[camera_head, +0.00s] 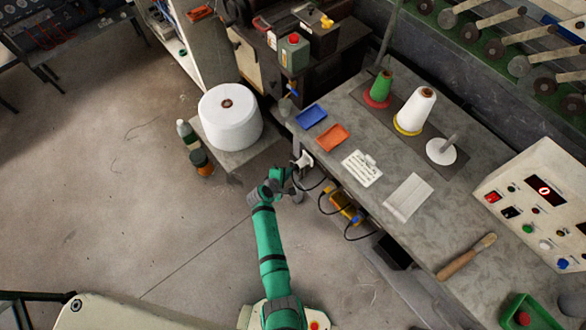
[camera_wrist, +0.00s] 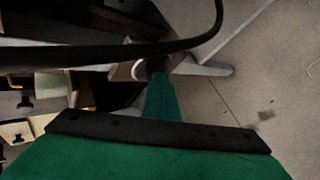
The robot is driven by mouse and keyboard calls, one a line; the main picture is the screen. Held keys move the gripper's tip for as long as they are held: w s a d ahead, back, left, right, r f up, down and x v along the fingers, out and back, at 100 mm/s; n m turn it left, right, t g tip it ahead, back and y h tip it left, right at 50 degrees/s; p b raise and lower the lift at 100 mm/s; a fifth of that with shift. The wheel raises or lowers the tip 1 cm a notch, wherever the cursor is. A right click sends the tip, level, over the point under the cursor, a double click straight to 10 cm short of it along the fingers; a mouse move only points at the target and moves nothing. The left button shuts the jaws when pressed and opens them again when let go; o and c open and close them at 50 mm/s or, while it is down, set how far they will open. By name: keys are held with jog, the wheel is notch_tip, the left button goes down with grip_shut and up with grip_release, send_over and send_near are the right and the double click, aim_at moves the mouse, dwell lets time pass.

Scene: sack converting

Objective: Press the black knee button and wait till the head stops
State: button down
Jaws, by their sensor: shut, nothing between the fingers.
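My gripper (camera_head: 291,184) is at the end of the green arm, low beside the near left corner of the grey table. In the wrist view its narrow green fingers (camera_wrist: 160,98) are together and empty. Their tips end at or very near a dark rounded part (camera_wrist: 152,67) on a small pale mount. This may be the black knee button, but I cannot tell for sure, nor whether the tips touch it. A small white fitting (camera_head: 304,160) sits at the table corner, just beyond my gripper. I cannot make out the head's motion.
A black cord (camera_wrist: 120,53) crosses close in front of the wrist camera. A yellow box (camera_head: 343,203) with cords hangs at the table's side. A large white roll (camera_head: 230,117) stands left of the table. A control panel (camera_head: 545,205) shows a red 0. Floor at left is clear.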

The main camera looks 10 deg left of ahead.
jog(key=shift+w+d, duration=0.2)
jog(key=shift+d, duration=0.05)
jog(key=shift+s+a, duration=0.75)
jog(key=shift+s, duration=0.15)
dwell(0.4)
jog(key=shift+s+a, duration=0.8)
jog(key=shift+s, duration=0.2)
jog(key=shift+s+a, duration=0.75)
jog(key=shift+s, duration=0.2)
